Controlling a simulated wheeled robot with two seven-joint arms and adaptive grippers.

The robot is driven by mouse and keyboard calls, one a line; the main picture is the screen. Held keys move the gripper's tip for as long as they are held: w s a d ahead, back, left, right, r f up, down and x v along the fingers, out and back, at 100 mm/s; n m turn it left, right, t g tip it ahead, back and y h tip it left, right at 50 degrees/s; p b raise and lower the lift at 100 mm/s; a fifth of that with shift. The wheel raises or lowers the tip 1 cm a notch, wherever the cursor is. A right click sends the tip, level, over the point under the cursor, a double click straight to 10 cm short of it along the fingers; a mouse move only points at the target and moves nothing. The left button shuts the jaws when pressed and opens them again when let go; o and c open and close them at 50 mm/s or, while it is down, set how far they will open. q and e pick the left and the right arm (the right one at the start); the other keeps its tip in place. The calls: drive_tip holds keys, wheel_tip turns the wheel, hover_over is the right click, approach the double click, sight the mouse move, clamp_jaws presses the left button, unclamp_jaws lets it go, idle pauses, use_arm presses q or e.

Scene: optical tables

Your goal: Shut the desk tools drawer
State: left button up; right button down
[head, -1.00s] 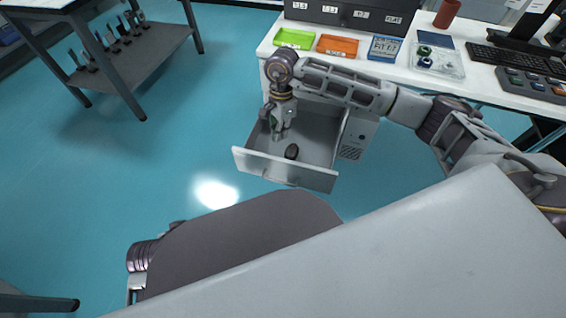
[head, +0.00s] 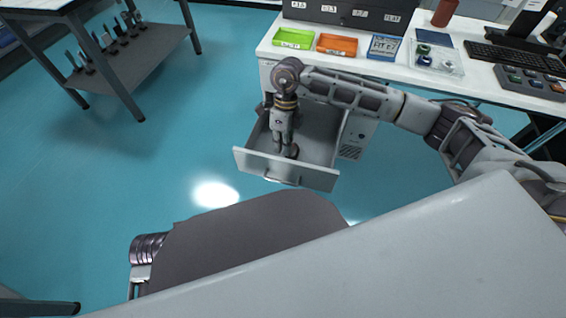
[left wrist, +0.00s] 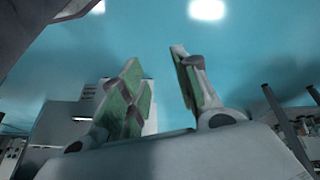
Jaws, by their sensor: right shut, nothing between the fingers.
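The desk tools drawer (head: 310,174) is pulled out from the cabinet under the white desk, with its front panel and handle facing me. My right gripper (head: 284,152) points down over the open drawer, behind the front panel. It is shut and empty; whether it touches the drawer cannot be told.
The white desk (head: 285,54) holds a green tray (head: 294,38), an orange tray (head: 337,45), a blue box (head: 384,47) and a keyboard (head: 505,58). A rack table (head: 140,58) with several tools stands at left. The floor before the drawer is clear.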

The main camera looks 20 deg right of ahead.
use_arm(q)
drive_tip(key=shift+s+a+f+g+y, duration=0.2)
drive_tip(key=shift+s+g, duration=0.1)
drive_tip(key=shift+s, duration=0.2)
drive_tip(key=shift+s+a+f+g+y, duration=0.1)
drive_tip(key=shift+s+a+f+g, duration=0.15)
drive_tip(key=shift+s, duration=0.25)
use_arm(e)
drive_tip(key=m, duration=1)
drive_tip(key=s+m, duration=0.1)
drive_tip(key=m, duration=0.5)
drive_tip(key=shift+a+r+y, duration=0.2)
drive_tip(key=shift+a+y, duration=0.1)
drive_tip(key=shift+a, duration=0.05)
use_arm(q)
drive_tip(key=shift+d, duration=0.1)
